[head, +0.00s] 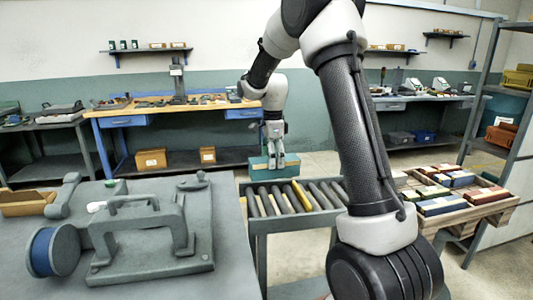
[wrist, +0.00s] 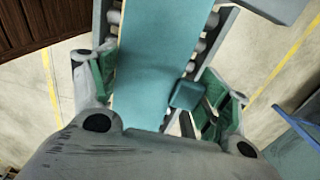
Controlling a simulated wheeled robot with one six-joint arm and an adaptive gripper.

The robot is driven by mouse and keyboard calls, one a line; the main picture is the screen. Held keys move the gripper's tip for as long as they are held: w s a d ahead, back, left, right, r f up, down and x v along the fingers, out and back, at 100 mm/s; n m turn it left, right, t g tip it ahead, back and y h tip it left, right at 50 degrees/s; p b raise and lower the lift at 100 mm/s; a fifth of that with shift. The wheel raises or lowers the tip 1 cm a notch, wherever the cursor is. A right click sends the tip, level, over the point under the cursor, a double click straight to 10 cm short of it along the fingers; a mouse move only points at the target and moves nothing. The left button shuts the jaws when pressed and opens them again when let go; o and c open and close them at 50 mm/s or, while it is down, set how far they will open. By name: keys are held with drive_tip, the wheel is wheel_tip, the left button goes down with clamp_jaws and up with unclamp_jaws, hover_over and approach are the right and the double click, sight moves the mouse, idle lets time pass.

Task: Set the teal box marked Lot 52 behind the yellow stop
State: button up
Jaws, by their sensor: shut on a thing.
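The teal box (head: 288,168) is at the far end of the roller conveyor (head: 258,224), and I cannot tell whether it touches the rollers. No Lot 52 marking is readable. My gripper (head: 274,153) points down and is shut on the box from above. In the wrist view the teal box (wrist: 160,55) runs between the spread green-padded fingers, with a small teal block beside it. The yellow stop (head: 294,198) is a slanted yellow bar across the dark rollers, nearer to me than the box.
A wooden tray (head: 492,212) of several coloured boxes stands right of the conveyor. A grey bench (head: 235,275) with a handled fixture (head: 150,235) fills the left front. A blue-framed workbench (head: 105,150) stands behind. Rollers on both sides of the yellow bar look bare.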

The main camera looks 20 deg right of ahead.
drive_tip(key=shift+w+f, duration=0.15)
drive_tip(key=shift+f, duration=0.1)
wheel_tip(320, 180, down, 9)
idle(0.6)
drive_tip(key=shift+f, duration=0.2)
idle(0.8)
drive_tip(key=o, duration=1.1)
drive_tip(key=shift+c, duration=0.2)
drive_tip(key=shift+r, duration=4)
